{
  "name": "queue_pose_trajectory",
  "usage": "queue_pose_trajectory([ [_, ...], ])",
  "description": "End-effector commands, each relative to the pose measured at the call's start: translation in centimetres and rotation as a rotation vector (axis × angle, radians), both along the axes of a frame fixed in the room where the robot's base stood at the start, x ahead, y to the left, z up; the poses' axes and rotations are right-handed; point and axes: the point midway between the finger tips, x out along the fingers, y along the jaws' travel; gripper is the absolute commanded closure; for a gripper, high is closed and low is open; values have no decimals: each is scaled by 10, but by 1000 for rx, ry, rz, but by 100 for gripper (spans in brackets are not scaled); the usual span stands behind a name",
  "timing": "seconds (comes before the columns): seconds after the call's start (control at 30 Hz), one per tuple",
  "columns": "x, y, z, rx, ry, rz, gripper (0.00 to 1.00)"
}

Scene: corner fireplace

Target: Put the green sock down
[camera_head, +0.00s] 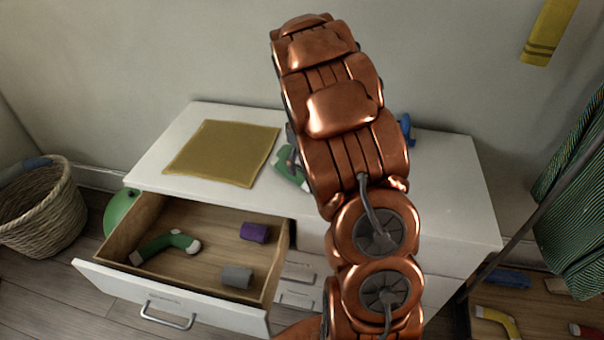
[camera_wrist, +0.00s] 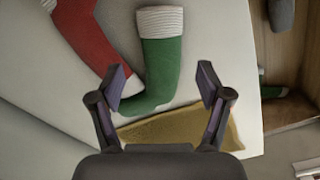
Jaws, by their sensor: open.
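A green sock with a white cuff (camera_wrist: 162,65) lies flat on the white dresser top in the wrist view. Its foot end is close to the mustard mat (camera_wrist: 175,128); I cannot tell if they touch. In the head view the green sock (camera_head: 285,172) shows beside the mat (camera_head: 222,152), partly hidden by my arm. My gripper (camera_wrist: 162,80) is open, its fingers on either side of the sock's lower part, not closed on it. A red sock (camera_wrist: 88,38) lies left of it. Another green sock (camera_head: 165,245) lies in the open drawer.
The open drawer (camera_head: 180,298) also holds a purple roll (camera_head: 254,232) and a grey roll (camera_head: 237,276). A wicker basket (camera_head: 42,215) and green ball (camera_head: 121,211) stand left. Striped cloth (camera_head: 575,210) hangs at right.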

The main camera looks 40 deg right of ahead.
Motion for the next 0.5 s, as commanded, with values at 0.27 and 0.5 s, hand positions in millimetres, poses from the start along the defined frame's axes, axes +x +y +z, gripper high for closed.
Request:
queue_pose_trajectory([
  [0.27,1,0,48,-1,-3,0,23],
  [0.5,0,0,68,-1,-1,-1,23],
])
